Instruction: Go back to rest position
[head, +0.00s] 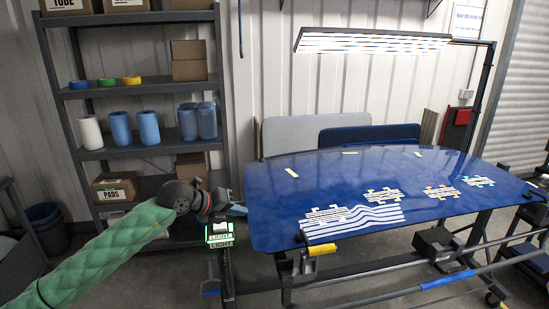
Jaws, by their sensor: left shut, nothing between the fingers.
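My left arm, in a green quilted sleeve, reaches in from the lower left in the head view. My left gripper (236,209) is at its end, beside the left edge of the blue panel (290,225). It is shut with nothing held. It is small and dark here, and its fingertips are hard to make out. A black-and-white box with a green-lit label (219,236) shows just below it. My right gripper is not in view.
The glossy blue panel rests on a stand, with striped reflections and small tape marks. A striped light (370,42) hangs above it. A shelf (133,92) with rolls and boxes stands behind my left arm. A rack with tools (538,188) is at the right edge.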

